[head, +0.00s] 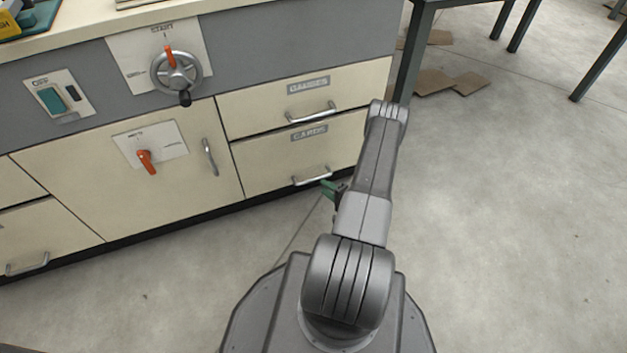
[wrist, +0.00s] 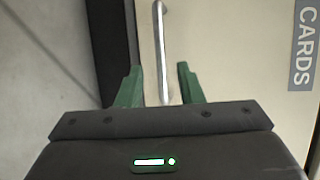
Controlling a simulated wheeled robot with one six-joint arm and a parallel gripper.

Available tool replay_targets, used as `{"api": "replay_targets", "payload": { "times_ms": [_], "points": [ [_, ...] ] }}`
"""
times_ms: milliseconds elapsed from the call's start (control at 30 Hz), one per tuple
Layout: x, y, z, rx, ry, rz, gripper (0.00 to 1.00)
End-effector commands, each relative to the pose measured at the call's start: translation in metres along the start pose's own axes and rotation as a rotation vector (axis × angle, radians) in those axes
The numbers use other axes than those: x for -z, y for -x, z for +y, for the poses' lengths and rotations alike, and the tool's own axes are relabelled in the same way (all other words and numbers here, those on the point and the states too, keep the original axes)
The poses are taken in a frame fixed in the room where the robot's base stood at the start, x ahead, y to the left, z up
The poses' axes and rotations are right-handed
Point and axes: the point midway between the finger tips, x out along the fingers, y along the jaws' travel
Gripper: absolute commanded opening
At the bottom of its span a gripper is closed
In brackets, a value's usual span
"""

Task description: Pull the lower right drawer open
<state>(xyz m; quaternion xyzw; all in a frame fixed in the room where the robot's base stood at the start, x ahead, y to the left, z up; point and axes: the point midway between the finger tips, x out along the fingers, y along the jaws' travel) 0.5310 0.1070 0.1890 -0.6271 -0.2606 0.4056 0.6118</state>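The lower right drawer (head: 264,165) has a cream front with a grey "CARDS" label (head: 309,132) and looks closed. Its silver bar handle (head: 311,177) runs along the lower part of the front. My gripper (head: 329,190) is at the right end of this handle in the head view, partly hidden by my arm. In the wrist view the green fingers of my gripper (wrist: 160,88) are apart, with the handle (wrist: 160,45) between them. A gap shows on both sides of the handle. The label also shows at the right of the wrist view (wrist: 305,45).
Above is another drawer (head: 258,111) with its own handle (head: 311,113). To the left is a cabinet door (head: 75,185) with an orange knob and a vertical handle. Dark table legs (head: 412,50) and flat cardboard stand back right. The floor in front is clear.

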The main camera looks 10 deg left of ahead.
Motion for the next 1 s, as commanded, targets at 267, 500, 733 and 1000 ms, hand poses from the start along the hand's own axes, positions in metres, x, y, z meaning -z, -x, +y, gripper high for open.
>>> {"api": "replay_targets", "payload": {
  "times_ms": [267, 500, 733, 1000],
  "points": [
    [-0.001, -0.048, 0.002, 0.001, 0.003, -0.004, 0.34],
    [0.0, -0.071, 0.001, 0.0, 0.001, -0.001, 0.34],
    [0.0, -0.074, 0.0, 0.0, 0.0, 0.0, 0.34],
    [0.0, -0.074, 0.0, 0.0, 0.0, 0.0, 0.04]
  ]
}}
